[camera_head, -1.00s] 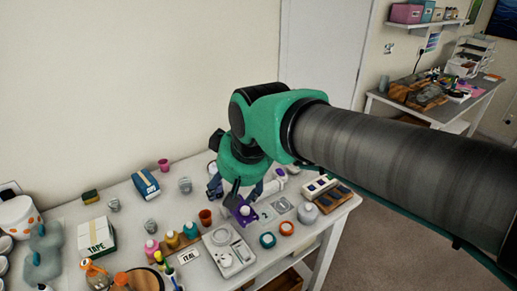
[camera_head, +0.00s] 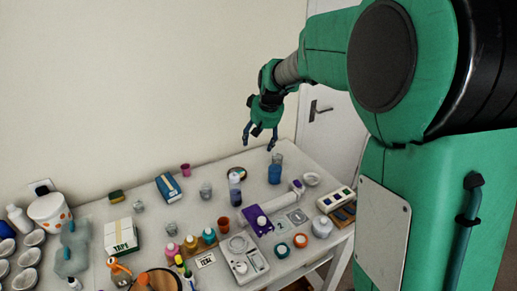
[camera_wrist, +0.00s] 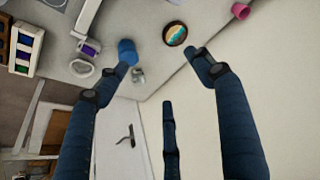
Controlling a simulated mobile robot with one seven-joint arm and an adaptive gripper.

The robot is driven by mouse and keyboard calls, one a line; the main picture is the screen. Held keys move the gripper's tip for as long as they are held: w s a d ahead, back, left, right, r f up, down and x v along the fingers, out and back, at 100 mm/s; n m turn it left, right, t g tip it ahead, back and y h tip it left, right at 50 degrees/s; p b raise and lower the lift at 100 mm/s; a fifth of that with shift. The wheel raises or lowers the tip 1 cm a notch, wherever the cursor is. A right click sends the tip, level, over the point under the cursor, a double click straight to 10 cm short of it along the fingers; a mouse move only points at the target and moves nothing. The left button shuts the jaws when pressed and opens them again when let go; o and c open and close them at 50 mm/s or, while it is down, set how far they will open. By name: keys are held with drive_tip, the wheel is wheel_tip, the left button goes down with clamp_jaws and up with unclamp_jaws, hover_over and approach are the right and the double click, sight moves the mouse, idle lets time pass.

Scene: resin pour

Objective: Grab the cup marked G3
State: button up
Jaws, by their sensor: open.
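Several cups stand on the white table (camera_head: 255,207), and I cannot read a G3 mark on any. Clear grey cups show at the middle back (camera_head: 206,190), the left (camera_head: 139,207) and the front left (camera_head: 171,229). Another grey cup (camera_head: 277,159) stands behind a blue cup (camera_head: 275,174) at the back right. A pink cup (camera_head: 186,170) and a brown-orange cup (camera_head: 223,224) also stand there. My gripper (camera_head: 259,142) is open and empty, above the table's back edge. In the wrist view, the blue cup (camera_wrist: 127,52) and a grey cup (camera_wrist: 138,76) lie near one fingertip.
A bottle (camera_head: 235,188), a round colourful dish (camera_head: 237,173), a purple box (camera_head: 256,221) and a scale (camera_head: 242,256) crowd the table's middle and right. The wall is close behind.

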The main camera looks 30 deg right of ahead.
drive_tip(key=w+d+f+p, duration=0.2)
drive_tip(key=w+d+f, duration=0.45)
drive_tip(key=d, duration=0.25)
drive_tip(key=m+p, duration=0.1)
drive_tip(key=p, duration=0.1)
approach(280, 151)
wheel_tip(280, 151, up, 2)
drive_tip(key=s+a, duration=0.3)
drive_tip(key=shift+w+d+r+g, duration=0.15)
drive_tip(key=shift+w+g, duration=0.05)
drive_tip(key=shift+g, duration=0.1)
drive_tip(key=shift+b+x, duration=0.7)
drive_tip(key=shift+x, duration=3.6)
drive_tip(key=shift+w+d, duration=0.1)
drive_tip(key=shift+d, duration=0.05)
drive_tip(key=shift+b+x, duration=0.5)
drive_tip(key=shift+x, duration=2.1)
